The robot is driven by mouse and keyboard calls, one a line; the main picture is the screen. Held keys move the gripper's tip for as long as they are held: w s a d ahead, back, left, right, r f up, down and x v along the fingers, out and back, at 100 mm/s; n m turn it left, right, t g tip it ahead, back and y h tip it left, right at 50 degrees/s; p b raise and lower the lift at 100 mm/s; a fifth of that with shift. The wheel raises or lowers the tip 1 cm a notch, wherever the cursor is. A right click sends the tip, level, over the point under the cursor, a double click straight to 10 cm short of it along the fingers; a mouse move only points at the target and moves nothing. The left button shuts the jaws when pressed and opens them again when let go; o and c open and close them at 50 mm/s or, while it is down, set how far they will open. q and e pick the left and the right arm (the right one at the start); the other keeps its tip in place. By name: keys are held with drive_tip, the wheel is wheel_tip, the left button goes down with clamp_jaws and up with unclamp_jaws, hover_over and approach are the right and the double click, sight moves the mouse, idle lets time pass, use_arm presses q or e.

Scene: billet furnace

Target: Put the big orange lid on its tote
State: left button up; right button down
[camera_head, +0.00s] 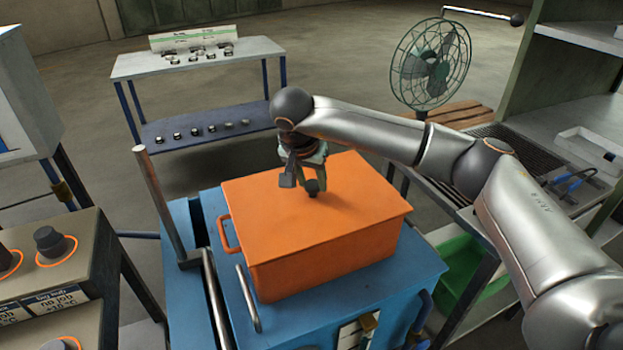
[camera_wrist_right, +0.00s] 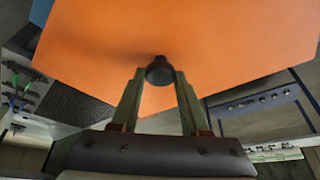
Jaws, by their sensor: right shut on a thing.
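The big orange lid (camera_head: 350,215) lies over the top of the orange tote (camera_head: 320,265), which stands on a blue cart. The lid looks level and its edges line up roughly with the tote's walls. My right gripper (camera_head: 312,188) is above the lid, shut on the dark knob at the lid's middle. In the right wrist view the knob (camera_wrist_right: 160,70) sits between the two fingers (camera_wrist_right: 158,85), with the orange lid filling the space beyond. Whether the lid's rim touches the tote all round cannot be told. My left gripper is not in view.
The blue cart (camera_head: 400,285) has a metal handle (camera_head: 248,300) at front left. A control panel (camera_head: 55,265) stands at left. A shelf table (camera_head: 200,65) with small parts is behind. A green fan (camera_head: 430,65) and a workbench are at right.

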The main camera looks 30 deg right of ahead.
idle(0.3)
drive_tip(key=shift+c, duration=1.6)
unclamp_jaws()
drive_tip(key=shift+f, duration=0.1)
drive_tip(key=v, duration=1.2)
drive_tip(key=shift+r+b, duration=0.25)
drive_tip(key=shift+b, duration=0.2)
drive_tip(key=shift+s, duration=0.15)
